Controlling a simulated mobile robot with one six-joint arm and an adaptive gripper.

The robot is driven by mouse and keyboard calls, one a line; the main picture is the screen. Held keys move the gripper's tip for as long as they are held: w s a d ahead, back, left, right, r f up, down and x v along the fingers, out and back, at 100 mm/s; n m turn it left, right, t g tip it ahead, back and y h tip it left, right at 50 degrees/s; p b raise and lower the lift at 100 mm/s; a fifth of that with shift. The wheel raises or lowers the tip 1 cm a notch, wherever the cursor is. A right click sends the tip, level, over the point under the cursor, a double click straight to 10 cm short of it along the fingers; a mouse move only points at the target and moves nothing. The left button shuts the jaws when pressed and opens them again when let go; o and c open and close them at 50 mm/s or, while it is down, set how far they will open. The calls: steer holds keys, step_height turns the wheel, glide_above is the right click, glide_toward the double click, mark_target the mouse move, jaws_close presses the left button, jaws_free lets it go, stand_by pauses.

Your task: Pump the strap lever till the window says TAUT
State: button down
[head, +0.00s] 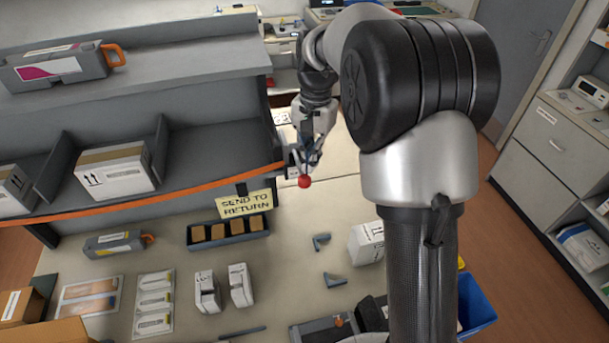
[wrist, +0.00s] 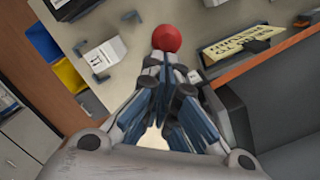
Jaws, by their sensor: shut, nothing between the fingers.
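The orange strap (head: 150,202) runs along the front of the grey shelf and ends at its right side. A red ball knob (head: 305,181), seemingly the lever's end, shows just below my gripper (head: 308,163) near that side. In the wrist view the red knob (wrist: 165,38) lies just beyond the fingertips of my gripper (wrist: 160,62). My fingers are together with nothing held between them. I cannot tell whether they touch the knob. A small light housing (head: 293,165) is beside the gripper. The lever's shaft is mostly hidden, and no window text is readable.
White cartons (head: 115,170) sit on the shelf. A white box (head: 367,242) stands on the table. Bare tabletop (head: 345,205) lies right of the knob.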

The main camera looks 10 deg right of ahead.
mark_target(304, 177)
step_height(304, 177, up, 10)
steer(key=shift+w+d+f, duration=0.25)
steer(key=shift+w+d, duration=0.15)
stand_by(0.5)
stand_by(0.6)
steer(key=s+a+f+p, duration=0.1)
steer(key=p, duration=0.2)
steer(key=s+a+p, duration=0.1)
steer(key=p, duration=0.3)
steer(key=shift+s+a+f, duration=0.2)
steer(key=shift+s+f, duration=0.15)
steer(key=shift+s, duration=0.05)
steer(key=f+b, duration=0.6)
steer(key=f, duration=0.1)
steer(key=shift+s+a, duration=0.25)
steer(key=shift+s, duration=0.05)
